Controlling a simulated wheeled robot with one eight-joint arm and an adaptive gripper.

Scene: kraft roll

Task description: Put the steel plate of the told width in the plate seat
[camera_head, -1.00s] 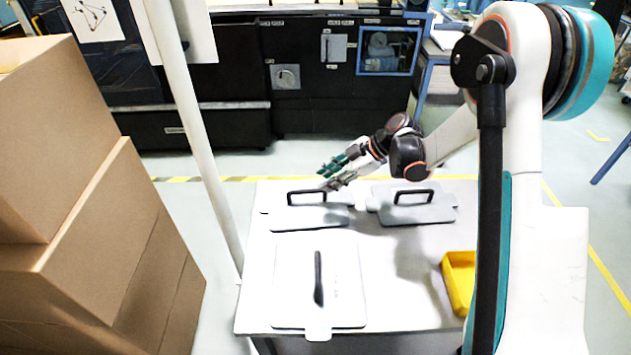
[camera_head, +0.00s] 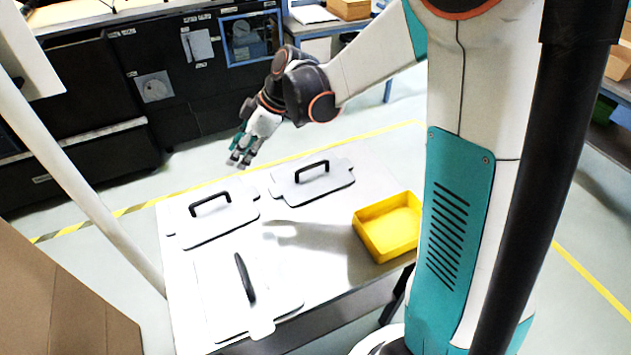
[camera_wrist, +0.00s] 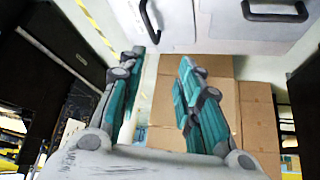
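Three pale steel plates, each with a black bar handle, lie flat on the light table. One is the back left plate (camera_head: 232,217), one the back right plate (camera_head: 330,182), one the front plate (camera_head: 220,300). Their widths look similar, and I cannot read any marking. My gripper (camera_head: 242,156) is open and empty, in the air near the table's back edge, apart from the plates. In the wrist view, my gripper (camera_wrist: 161,62) shows its fingers apart, with two handles at the top edge. I cannot make out the plate seat.
A yellow tray (camera_head: 388,226) stands empty at the table's right. A white post (camera_head: 85,180) rises at the table's left, beside cardboard boxes (camera_head: 55,305). A dark machine (camera_head: 150,90) stands behind. Open floor lies between machine and table.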

